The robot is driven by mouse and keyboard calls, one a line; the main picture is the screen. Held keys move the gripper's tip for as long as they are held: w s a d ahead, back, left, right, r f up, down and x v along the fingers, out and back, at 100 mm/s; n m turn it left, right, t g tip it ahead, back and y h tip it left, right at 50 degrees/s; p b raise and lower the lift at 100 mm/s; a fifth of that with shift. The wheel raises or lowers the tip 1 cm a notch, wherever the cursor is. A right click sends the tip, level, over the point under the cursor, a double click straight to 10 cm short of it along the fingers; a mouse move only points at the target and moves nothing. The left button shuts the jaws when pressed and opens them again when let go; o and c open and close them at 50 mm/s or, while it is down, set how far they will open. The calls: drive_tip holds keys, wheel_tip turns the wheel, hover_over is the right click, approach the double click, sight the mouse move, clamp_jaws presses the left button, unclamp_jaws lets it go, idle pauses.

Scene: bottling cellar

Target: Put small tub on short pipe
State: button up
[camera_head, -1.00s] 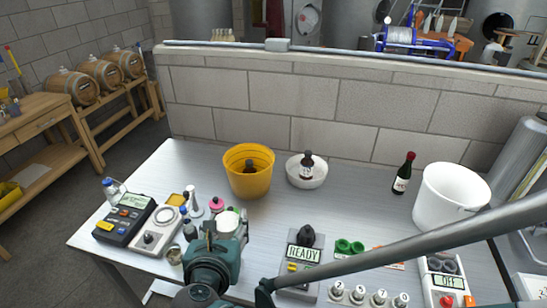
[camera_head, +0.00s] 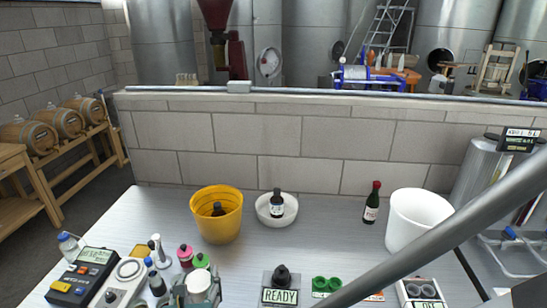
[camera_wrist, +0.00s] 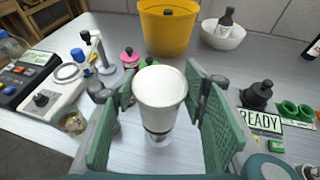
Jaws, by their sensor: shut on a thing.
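The small tub, a white open-topped cup (camera_wrist: 160,88), is between the green pads of my gripper (camera_wrist: 161,112) in the wrist view. My gripper is shut on it, and it looks upright. In the head view the tub (camera_head: 198,283) shows at the bottom edge, and my gripper is mostly cut off there. A short clear or grey cylindrical piece (camera_wrist: 157,136) shows just below the tub. It may be the short pipe, but the tub hides its top. I cannot tell whether the two touch.
A yellow bucket (camera_head: 216,226) stands behind, beside a white bowl (camera_head: 276,213) holding a dark bottle. Pink-capped (camera_wrist: 130,56) and green-capped items stand close behind the tub. A small glass jar (camera_wrist: 72,122) and meters are left; a READY device (camera_wrist: 259,118) is right.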

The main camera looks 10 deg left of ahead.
drive_tip(key=shift+f, duration=0.45)
drive_tip(key=o, duration=1)
drive_tip(key=shift+r, duration=0.1)
drive_tip(key=shift+o, duration=0.2)
drive_tip(key=shift+r, duration=0.2)
drive_tip(key=p+v, duration=0.2)
drive_tip(key=v, duration=1)
drive_tip(key=shift+p, duration=0.3)
drive_tip(key=shift+f, duration=0.1)
drive_tip(key=shift+d, duration=0.1)
